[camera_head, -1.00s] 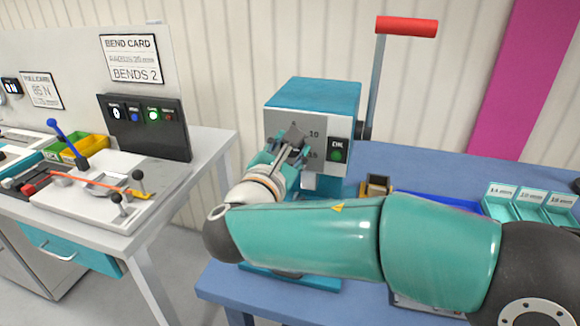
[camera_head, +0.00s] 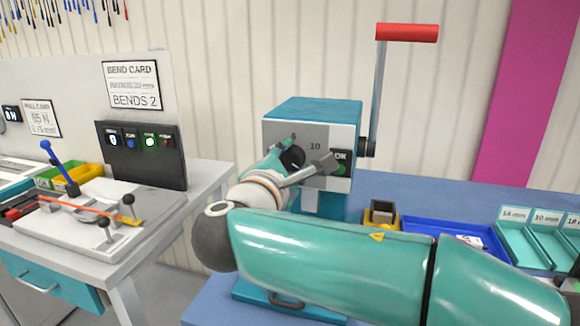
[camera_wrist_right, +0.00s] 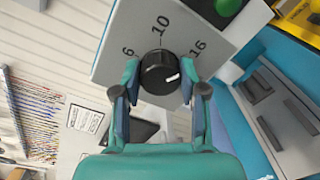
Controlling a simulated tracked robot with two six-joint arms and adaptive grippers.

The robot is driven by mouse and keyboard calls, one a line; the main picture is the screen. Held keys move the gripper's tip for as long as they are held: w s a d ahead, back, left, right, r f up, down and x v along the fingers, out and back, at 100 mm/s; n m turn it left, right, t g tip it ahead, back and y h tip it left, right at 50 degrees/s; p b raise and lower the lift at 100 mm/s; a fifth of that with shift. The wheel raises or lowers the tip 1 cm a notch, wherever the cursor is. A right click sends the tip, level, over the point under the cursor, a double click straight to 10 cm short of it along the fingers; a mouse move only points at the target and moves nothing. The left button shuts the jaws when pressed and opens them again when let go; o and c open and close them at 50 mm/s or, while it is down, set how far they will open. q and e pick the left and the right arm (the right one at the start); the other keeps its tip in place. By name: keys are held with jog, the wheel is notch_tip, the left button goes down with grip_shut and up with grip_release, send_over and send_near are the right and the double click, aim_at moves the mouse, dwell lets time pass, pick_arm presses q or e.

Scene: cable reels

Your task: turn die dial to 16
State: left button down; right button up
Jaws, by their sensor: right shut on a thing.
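The die dial (camera_wrist_right: 158,74) is a round black knob with a white mark, on the grey front plate of the teal machine (camera_head: 318,110). Labels 6, 10 and 16 stand around it in the right wrist view. The white mark points right and slightly down there, below the direction of the 16. My right gripper (camera_wrist_right: 160,88) is shut on the dial, one finger on each side. In the head view the dial (camera_head: 292,157) is partly hidden by my right gripper (camera_head: 300,160), and the 16 is covered. My left gripper is not in view.
A green OK light (camera_head: 340,169) sits right of the dial, close to one finger. A crank with a red handle (camera_head: 407,33) rises at the machine's right. Labelled teal bins (camera_head: 525,240) and a blue tray (camera_head: 425,228) are on the blue bench. A grey bench (camera_head: 205,180) stands left.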

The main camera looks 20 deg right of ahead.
jog(key=shift+f, duration=0.1)
jog(key=o, duration=1.1)
jog(key=shift+o, duration=0.2)
jog(key=shift+s, duration=0.15)
jog(key=v, duration=1.1)
jog(key=shift+s+a, duration=0.25)
jog(key=shift+s, duration=0.05)
